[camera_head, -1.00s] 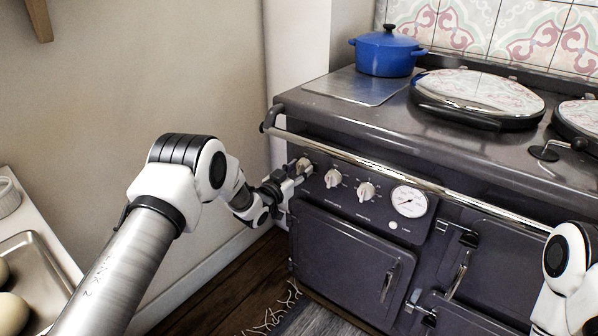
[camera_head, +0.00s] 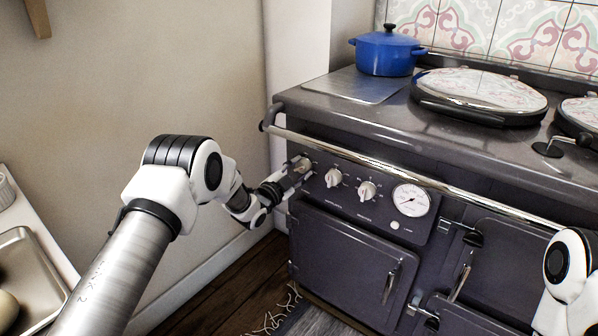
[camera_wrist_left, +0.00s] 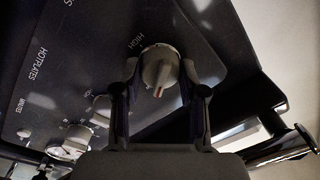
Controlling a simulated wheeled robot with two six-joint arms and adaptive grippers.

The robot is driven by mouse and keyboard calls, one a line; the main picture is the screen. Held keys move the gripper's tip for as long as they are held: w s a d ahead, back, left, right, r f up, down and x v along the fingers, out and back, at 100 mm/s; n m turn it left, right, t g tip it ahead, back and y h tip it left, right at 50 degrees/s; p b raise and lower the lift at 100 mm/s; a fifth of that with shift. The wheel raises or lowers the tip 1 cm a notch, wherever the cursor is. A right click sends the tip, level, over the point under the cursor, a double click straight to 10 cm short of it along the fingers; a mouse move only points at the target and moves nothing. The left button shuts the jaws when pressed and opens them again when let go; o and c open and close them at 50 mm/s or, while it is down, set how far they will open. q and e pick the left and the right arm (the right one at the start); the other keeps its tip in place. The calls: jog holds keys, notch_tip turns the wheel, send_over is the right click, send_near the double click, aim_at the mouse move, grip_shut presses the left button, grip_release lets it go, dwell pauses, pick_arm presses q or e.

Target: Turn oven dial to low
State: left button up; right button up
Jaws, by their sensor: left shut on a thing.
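The leftmost oven dial (camera_head: 304,163) is a pale round knob at the left end of the range's front panel, partly hidden by my left gripper (camera_head: 297,172). In the left wrist view the dial (camera_wrist_left: 158,69) sits between the two dark fingers of the gripper (camera_wrist_left: 161,84), which is shut on it. A red mark on the knob points toward the gripper's palm. The word HIGH is printed beside the knob; no low label is readable. My right gripper is out of view; only part of my right arm shows at the right edge.
Two more dials (camera_head: 333,177) and a round gauge (camera_head: 411,200) are right of the held dial. A chrome rail (camera_head: 400,176) runs above the panel, close over my gripper. A blue pot (camera_head: 385,52) stands on the range top. Open floor lies left of the range.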

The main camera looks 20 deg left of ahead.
pick_arm(q)
jog(key=shift+f, duration=0.1)
dwell(0.4)
jog(key=o, duration=1.1)
jog(key=shift+o, duration=0.2)
jog(key=v, duration=1.2)
jog(key=shift+d, duration=0.1)
